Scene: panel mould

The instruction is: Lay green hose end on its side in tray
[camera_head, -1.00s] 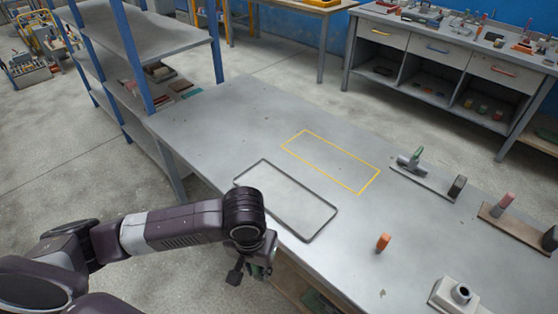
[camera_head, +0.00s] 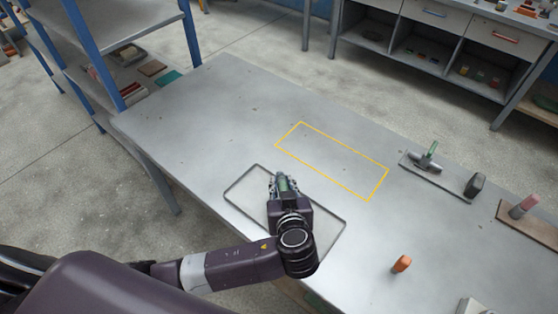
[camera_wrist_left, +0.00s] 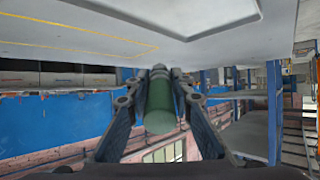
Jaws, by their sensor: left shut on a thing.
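The green hose end (camera_wrist_left: 160,108) is a short green cylinder with a darker grey part at its far end, held between the fingers of my left gripper (camera_wrist_left: 159,78) in the left wrist view. In the head view the hose end (camera_head: 283,184) shows at the tip of my left gripper (camera_head: 284,182), above the shallow dark-rimmed tray (camera_head: 335,240). I cannot tell whether the hose end touches the tray. My left arm and wrist hide part of the tray. My right gripper is not in view.
A yellow outlined rectangle (camera_head: 332,160) is marked behind the tray. An orange piece (camera_head: 401,264) stands to the right. A plate with a green-topped tool (camera_head: 428,158) and a dark block (camera_head: 475,186) lies farther right. The left part of the table (camera_head: 210,110) is clear.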

